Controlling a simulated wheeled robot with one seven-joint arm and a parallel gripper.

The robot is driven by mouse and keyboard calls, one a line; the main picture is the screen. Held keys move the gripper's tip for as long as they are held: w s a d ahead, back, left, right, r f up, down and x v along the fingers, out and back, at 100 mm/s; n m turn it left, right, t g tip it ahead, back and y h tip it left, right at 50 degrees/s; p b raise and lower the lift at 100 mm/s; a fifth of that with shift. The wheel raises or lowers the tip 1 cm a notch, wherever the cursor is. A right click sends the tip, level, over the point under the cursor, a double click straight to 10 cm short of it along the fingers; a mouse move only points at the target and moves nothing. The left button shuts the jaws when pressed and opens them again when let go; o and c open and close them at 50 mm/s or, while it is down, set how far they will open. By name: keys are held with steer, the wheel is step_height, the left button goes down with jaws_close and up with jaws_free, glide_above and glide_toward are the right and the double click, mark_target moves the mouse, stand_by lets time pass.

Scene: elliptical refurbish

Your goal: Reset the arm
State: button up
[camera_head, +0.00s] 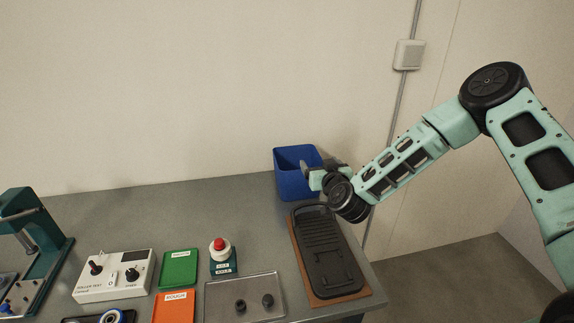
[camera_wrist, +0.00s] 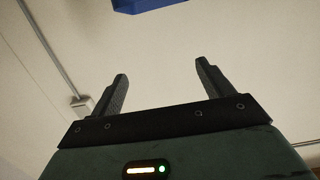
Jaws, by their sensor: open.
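My gripper (camera_head: 310,170) is at the far right part of the table, at the upper rim of a blue bin (camera_head: 296,184). My arm reaches in from the right with its elbow raised. In the wrist view the two fingers of my gripper (camera_wrist: 161,85) stand apart with nothing between them. A blue edge of the bin (camera_wrist: 140,5) shows at the top of the wrist view. The bin's inside is mostly hidden in the head view.
A black device on a brown board (camera_head: 335,298) lies below my wrist. A metal tray (camera_head: 222,309), red button box (camera_head: 222,268), green tray (camera_head: 179,269), orange tray (camera_head: 174,308), white control box (camera_head: 140,272) and green press (camera_head: 62,252) stand left. The table's back left (camera_head: 150,215) is clear.

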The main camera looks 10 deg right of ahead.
steer(key=s+a+n+g+y+b, duration=0.6)
steer(key=s+a+g, duration=0.3)
steer(key=s+a, duration=0.75)
steer(key=s+d+g+h+b, duration=0.2)
steer(key=s+d+g, duration=0.1)
steer(key=s, duration=1.1)
steer(key=s+d+r+n+g+h+b, duration=0.1)
steer(key=s+d+g+h+b, duration=0.2)
steer(key=s, duration=1.1)
steer(key=shift+d+r+n+g+h, duration=0.3)
steer(key=shift+d+g, duration=0.4)
steer(key=shift+d, duration=0.2)
